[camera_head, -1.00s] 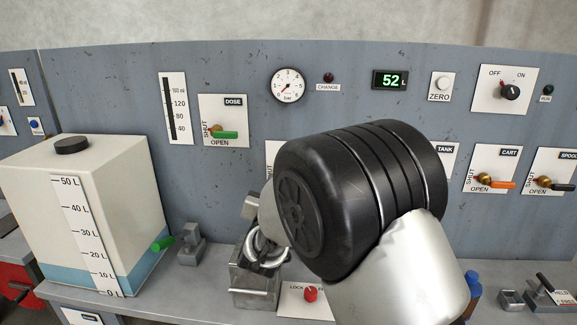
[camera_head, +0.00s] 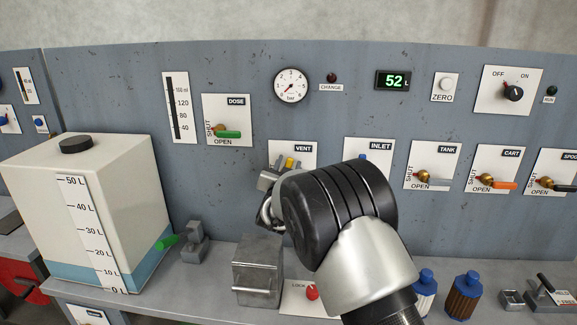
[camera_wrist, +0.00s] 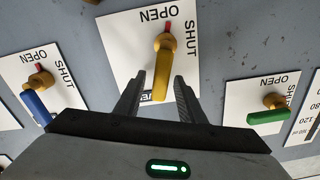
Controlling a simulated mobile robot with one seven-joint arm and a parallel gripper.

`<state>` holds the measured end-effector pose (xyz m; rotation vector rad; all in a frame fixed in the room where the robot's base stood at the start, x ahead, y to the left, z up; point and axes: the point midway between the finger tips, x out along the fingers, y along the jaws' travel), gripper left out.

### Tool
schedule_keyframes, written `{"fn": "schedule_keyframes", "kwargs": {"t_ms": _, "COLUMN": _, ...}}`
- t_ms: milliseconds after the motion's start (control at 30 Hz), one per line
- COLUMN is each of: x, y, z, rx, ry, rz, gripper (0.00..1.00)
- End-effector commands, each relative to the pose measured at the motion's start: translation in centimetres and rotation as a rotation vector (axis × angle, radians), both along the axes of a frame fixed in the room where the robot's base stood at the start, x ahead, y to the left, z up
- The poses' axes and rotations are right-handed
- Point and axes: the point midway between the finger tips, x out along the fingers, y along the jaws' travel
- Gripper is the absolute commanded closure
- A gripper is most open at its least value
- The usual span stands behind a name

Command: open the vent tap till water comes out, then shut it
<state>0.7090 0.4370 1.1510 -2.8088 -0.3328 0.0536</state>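The vent tap has a yellow handle (camera_wrist: 162,72) on a white plate (camera_wrist: 120,45) in the wrist view; in the head view its plate (camera_head: 306,152), labelled VENT, is partly hidden by my arm. In the wrist view the handle points down the picture, and the red tip at its other end points up toward OPEN. My gripper (camera_wrist: 157,88) is open, with one finger on each side of the handle and a visible gap on both sides. In the head view my gripper (camera_head: 268,182) is at the vent plate. No water shows; any outlet is hidden.
The inlet tap with a blue handle (camera_wrist: 37,105) and the dose tap with a green handle (camera_wrist: 266,117) flank the vent. A white tank (camera_head: 120,190) stands left. A metal box (camera_head: 257,268), a red lock knob (camera_head: 312,292) and blue-capped bottles (camera_head: 466,297) are below.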

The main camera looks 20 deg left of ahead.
Motion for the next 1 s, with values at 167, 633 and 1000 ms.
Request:
{"fn": "schedule_keyframes", "kwargs": {"t_ms": 167, "x": 0.0, "y": 0.0, "z": 0.0, "rx": 0.000, "ry": 0.000, "rz": 0.000, "gripper": 0.91}}
{"fn": "schedule_keyframes", "kwargs": {"t_ms": 633, "x": 0.0, "y": -0.2, "z": -0.3, "rx": 0.031, "ry": 0.005, "rz": -0.001, "gripper": 1.00}}
{"fn": "schedule_keyframes", "kwargs": {"t_ms": 1000, "x": 0.4, "y": -1.4, "z": -1.4, "rx": 0.259, "ry": 0.057, "rz": -0.002, "gripper": 1.00}}
